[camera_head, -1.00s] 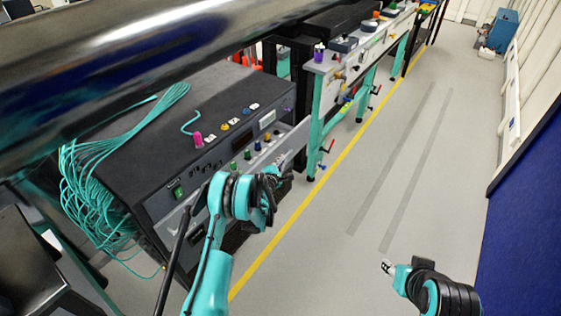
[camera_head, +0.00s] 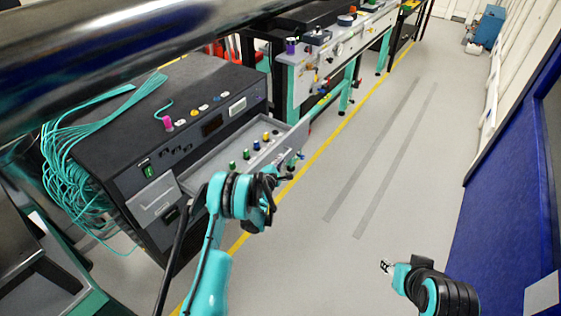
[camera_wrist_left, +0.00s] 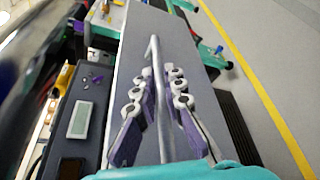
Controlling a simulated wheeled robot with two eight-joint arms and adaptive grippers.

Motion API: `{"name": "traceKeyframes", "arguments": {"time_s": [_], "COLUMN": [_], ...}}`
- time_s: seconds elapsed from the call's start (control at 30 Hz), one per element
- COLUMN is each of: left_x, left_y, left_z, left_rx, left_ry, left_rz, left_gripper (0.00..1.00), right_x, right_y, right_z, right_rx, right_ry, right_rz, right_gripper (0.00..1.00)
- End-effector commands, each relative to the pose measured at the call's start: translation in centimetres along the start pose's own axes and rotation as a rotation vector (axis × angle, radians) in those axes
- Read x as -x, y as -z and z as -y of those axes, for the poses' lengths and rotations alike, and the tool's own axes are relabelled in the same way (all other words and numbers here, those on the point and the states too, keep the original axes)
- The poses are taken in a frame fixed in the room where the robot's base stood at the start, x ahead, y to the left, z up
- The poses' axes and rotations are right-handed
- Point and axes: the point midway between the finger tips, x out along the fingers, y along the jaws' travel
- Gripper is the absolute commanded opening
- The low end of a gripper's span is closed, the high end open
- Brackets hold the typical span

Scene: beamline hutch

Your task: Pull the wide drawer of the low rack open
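The low rack (camera_head: 130,120) is a dark grey cabinet at the left of the head view. Its wide drawer (camera_head: 205,160) stands clearly out from the rack's front, with its light grey inside and several small coloured objects showing. In the left wrist view, a thin bar handle (camera_wrist_left: 154,58) runs along the grey drawer front (camera_wrist_left: 185,35). My left gripper (camera_wrist_left: 162,80) has its two purple-padded fingers on either side of this bar, closed on it near the tips. In the head view, my left gripper (camera_head: 270,187) partly hides the drawer front. My right gripper (camera_head: 385,267) is empty over the floor, its finger opening too small to judge.
Teal cables (camera_head: 62,170) hang at the rack's left side. A teal-legged bench (camera_head: 295,85) stands beyond the rack. The grey floor (camera_head: 340,265) to the right is clear, with a yellow line (camera_head: 312,160) near the drawer. A blue panel (camera_head: 500,190) bounds the right.

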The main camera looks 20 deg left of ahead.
Motion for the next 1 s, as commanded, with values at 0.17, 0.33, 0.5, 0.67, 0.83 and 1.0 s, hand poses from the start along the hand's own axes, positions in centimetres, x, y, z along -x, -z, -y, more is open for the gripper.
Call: {"name": "traceKeyframes", "arguments": {"time_s": [0.17,0.33,0.5,0.67,0.83,1.0], "left_x": [0.0,0.0,1.4,4.3,6.6,7.4], "left_y": [0.0,0.0,0.0,0.0,0.0,0.0], "left_z": [0.0,0.0,0.0,0.0,0.0,0.0], "left_rx": [0.000,0.000,0.000,0.001,0.001,0.001], "left_ry": [0.001,0.000,0.000,0.001,0.002,0.002], "left_rz": [0.000,0.000,0.000,0.000,0.000,0.000], "left_gripper": [0.19,0.19,0.19,0.19,0.19,0.19], "right_x": [0.0,0.0,0.0,0.0,0.0,0.0], "right_y": [0.0,0.0,0.0,0.0,0.0,0.0], "right_z": [0.0,0.0,0.0,0.0,0.0,0.0], "right_rx": [0.000,0.000,0.000,0.000,0.000,0.000], "right_ry": [0.000,0.000,0.000,0.000,0.000,0.000], "right_rz": [0.000,0.000,0.000,0.000,0.000,0.000], "right_gripper": [0.40,0.40,0.40,0.40,0.40,0.40]}}
